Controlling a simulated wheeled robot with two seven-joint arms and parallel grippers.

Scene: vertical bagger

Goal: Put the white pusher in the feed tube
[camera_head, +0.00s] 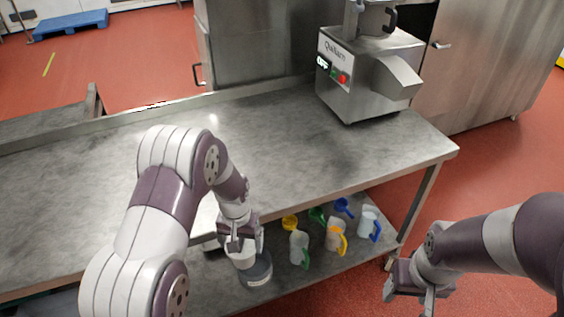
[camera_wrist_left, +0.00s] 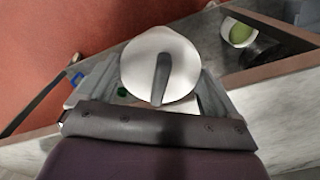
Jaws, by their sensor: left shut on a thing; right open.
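The white pusher (camera_head: 241,258) is in my left gripper (camera_head: 240,243), low in front of the table's front edge. In the left wrist view the pusher (camera_wrist_left: 150,50) shows a round white face with a dark grey bar across it. My left gripper (camera_wrist_left: 150,98) is shut on it, with a finger on each side. The steel machine (camera_head: 350,80) stands at the table's right end. A steel upper part (camera_head: 372,17) with a black handle is on top, cut by the picture edge; I cannot tell the tube's opening. My right gripper (camera_head: 408,292) is open and empty at bottom right.
The steel table (camera_head: 290,135) is clear left of the machine. On the shelf below stand a clear container (camera_head: 258,272), a green-handled jug (camera_head: 299,248), an orange-handled jug (camera_head: 335,236), a blue-handled jug (camera_head: 368,223) and small coloured scoops. Steel cabinets (camera_head: 255,45) stand behind.

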